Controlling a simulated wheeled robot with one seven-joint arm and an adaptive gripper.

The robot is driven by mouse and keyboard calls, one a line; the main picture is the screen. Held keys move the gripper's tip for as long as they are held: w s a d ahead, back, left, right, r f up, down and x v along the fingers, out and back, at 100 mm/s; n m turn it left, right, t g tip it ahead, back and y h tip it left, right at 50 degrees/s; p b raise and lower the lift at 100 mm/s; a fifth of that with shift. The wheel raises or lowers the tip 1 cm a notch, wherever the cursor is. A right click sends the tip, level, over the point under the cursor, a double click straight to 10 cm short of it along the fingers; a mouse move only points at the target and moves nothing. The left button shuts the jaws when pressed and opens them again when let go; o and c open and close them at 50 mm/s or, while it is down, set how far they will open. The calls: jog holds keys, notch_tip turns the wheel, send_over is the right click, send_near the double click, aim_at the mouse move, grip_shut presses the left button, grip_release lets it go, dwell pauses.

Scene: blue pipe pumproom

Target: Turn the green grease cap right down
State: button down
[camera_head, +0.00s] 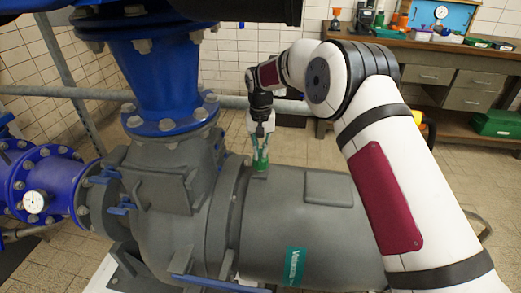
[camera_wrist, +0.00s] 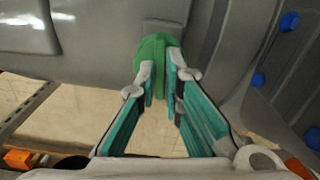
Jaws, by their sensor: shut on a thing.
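The green grease cap (camera_head: 260,167) sits on top of the grey pump housing (camera_head: 300,225), just right of its raised flange. In the wrist view the cap (camera_wrist: 156,44) is a round green piece at the top middle, with a ridge running toward me. My gripper (camera_head: 260,150) comes down onto the cap from above. In the wrist view the fingertips of my gripper (camera_wrist: 160,75) are on both sides of the cap's ridge, shut on it. The fingers cover part of the cap, and its base is partly hidden.
A blue pipe (camera_head: 165,80) rises left of the cap, with a blue flange (camera_head: 150,125) below. A pressure gauge (camera_head: 34,202) is at the far left. A grey rail (camera_head: 75,92) runs behind. A wooden workbench (camera_head: 440,50) stands at the back right. Tiled floor lies between.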

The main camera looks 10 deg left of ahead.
jog(key=m, duration=0.5)
jog(key=shift+m, duration=0.3)
dwell(0.4)
jog(key=c, duration=1.7)
grip_release()
